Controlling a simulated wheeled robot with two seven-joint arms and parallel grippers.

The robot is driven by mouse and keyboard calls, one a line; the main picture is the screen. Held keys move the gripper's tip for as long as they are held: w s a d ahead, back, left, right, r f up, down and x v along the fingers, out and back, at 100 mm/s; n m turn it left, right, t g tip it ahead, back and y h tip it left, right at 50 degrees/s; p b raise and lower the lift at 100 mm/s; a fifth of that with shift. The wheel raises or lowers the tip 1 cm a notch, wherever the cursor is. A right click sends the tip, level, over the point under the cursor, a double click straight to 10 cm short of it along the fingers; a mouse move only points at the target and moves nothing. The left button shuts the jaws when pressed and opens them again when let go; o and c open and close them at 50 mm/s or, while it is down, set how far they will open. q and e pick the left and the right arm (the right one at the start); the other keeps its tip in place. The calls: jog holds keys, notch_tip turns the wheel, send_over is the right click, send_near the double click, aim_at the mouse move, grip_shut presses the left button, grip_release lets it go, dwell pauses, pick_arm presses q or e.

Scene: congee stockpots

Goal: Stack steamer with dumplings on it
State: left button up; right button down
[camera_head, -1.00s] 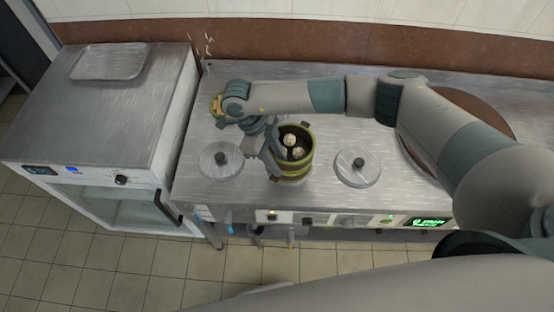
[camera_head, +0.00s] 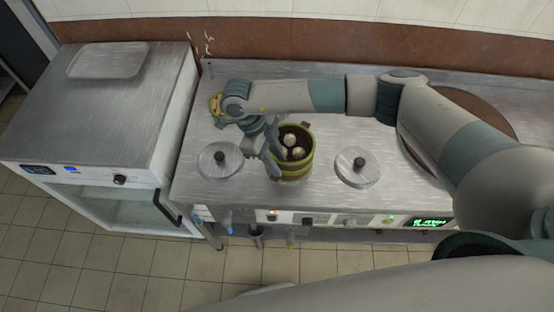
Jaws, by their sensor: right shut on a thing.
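A green and yellow round steamer (camera_head: 293,170) with several pale dumplings (camera_head: 292,146) inside is on or just above the steel counter, between two lids. My right gripper (camera_head: 270,158) is at its left side, shut on its wall. My right arm crosses behind the steamer from the right. Whether another steamer or a pot opening lies under it is hidden. My left gripper is not in view.
A round lid with a black knob (camera_head: 221,160) lies to the left and another lid (camera_head: 358,166) to the right. A large brown round cover (camera_head: 468,112) is partly behind my arm. A steel cabinet with a tray (camera_head: 107,60) stands at the left. Controls line the counter's front.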

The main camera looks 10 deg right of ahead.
jog(key=shift+f, duration=0.3)
jog(key=c, duration=1.6)
grip_release()
jog(key=shift+r, duration=0.1)
jog(key=shift+p+v, duration=0.4)
jog(key=shift+v, duration=2.25)
jog(key=shift+p+v, duration=0.45)
jog(key=shift+v, duration=2.35)
jog(key=shift+s, duration=0.1)
